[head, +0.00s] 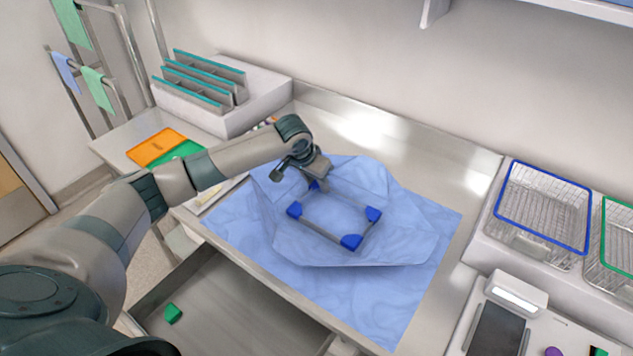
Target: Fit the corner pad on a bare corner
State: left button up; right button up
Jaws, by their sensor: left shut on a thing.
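A grey rectangular frame (315,228) lies on a crumpled blue wrap sheet on the bench. Blue corner pads sit on its left corner (294,209), its near corner (352,241) and its right corner (373,214). My left gripper (317,178) reaches down over the far corner of the frame. It is shut on a blue corner pad (315,186), partly hidden by the fingers. The pad is at or just over that corner; I cannot tell whether it is seated. My right gripper is out of view.
An open drawer (225,300) in front of the bench holds a small green piece (172,314). Wire baskets with a blue rim (540,205) and a green rim (604,225) stand right. Orange (157,146) and green mats and a slotted rack (205,80) are at left.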

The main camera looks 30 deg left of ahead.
pick_arm(q)
jog(key=shift+s+f, duration=0.2)
jog(key=shift+f, duration=0.2)
jog(key=o, duration=1.1)
jog(key=shift+s+f, duration=0.1)
jog(key=shift+d, duration=0.15)
jog(key=shift+r, duration=0.3)
jog(key=b+v, duration=0.3)
jog(key=v, duration=1.4)
jog(key=shift+w+a+r+b, duration=0.2)
jog(key=shift+r+b, duration=0.15)
jog(key=shift+b, duration=0.05)
jog(key=shift+f, duration=0.1)
